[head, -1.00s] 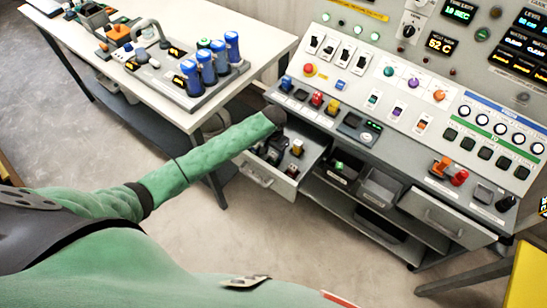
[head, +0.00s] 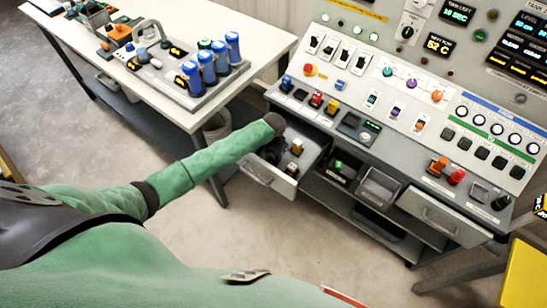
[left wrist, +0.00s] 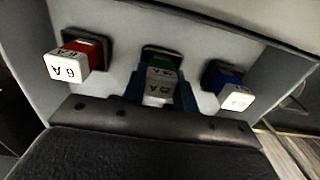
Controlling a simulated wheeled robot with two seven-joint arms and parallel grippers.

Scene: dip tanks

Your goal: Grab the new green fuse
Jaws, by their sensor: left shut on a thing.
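The green fuse (left wrist: 160,86), with a white marked cap, sits between the two blue-tinted fingers of my left gripper (left wrist: 160,95) in the left wrist view. The gripper is shut on it. The fuse still appears to be at its slot in the pale holder (left wrist: 118,58). A red fuse (left wrist: 77,58) marked 6 A is to its left and a blue fuse (left wrist: 232,92) to its right. In the head view my left gripper (head: 272,151) is a dark shape reaching down into the open drawer (head: 270,179), and the green fuse cannot be made out there. My right gripper is out of view.
The control console (head: 340,85) rises above the drawer, with blue, red and yellow fuses on its ledge. Open bins (head: 378,188) are right of the drawer. A white table (head: 180,110) with a rack of blue cylinders is at the left.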

